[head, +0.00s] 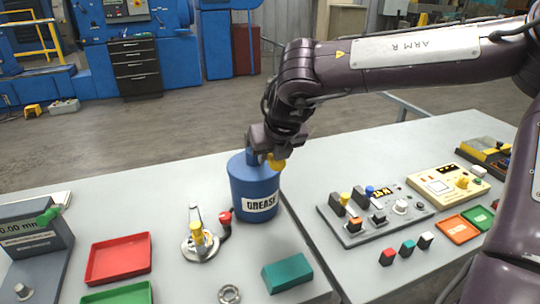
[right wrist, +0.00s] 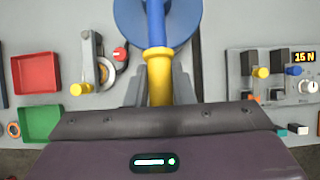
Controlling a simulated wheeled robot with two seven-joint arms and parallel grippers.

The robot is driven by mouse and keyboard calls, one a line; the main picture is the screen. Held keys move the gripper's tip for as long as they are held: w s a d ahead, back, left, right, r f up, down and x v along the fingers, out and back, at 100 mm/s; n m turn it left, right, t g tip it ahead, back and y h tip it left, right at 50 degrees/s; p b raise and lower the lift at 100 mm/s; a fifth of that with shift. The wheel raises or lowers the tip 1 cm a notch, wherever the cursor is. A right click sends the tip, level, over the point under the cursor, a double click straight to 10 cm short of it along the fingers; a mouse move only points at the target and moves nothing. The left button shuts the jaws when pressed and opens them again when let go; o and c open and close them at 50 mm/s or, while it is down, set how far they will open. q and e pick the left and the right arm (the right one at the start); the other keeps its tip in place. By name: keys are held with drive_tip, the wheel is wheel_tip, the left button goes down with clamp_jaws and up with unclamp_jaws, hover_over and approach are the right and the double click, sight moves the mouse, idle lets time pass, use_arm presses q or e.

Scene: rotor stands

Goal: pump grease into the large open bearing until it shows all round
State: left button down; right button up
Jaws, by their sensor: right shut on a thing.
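A blue can labelled GREASE (head: 253,188) stands upright on the left table. A blue lever with a yellow grip (right wrist: 159,78) comes from it. My right gripper (head: 268,152) is above the can, shut on the yellow grip. In the right wrist view my gripper's fingers (right wrist: 158,90) lie on both sides of this grip. Left of the can is a round-based metal fixture (head: 198,246) with a yellow knob and a red knob beside it. A small metal ring (head: 229,294) lies near the front edge. I cannot tell which holds the large bearing, and no grease shows. My left gripper is out of view.
Left of the fixture are a red tray (head: 118,258), a green tray (head: 120,294) and a grey gauge (head: 32,235). A teal block (head: 287,273) lies in front of the can. A control panel (head: 375,213) and a cream box (head: 447,187) stand on the right table.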

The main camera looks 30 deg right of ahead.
drive_tip(key=o, duration=0.8)
drive_tip(key=shift+s, duration=0.15)
drive_tip(key=shift+o, duration=0.2)
drive_tip(key=shift+r, duration=0.1)
drive_tip(key=shift+r+p, duration=2.15)
drive_tip(key=shift+r, duration=1.3)
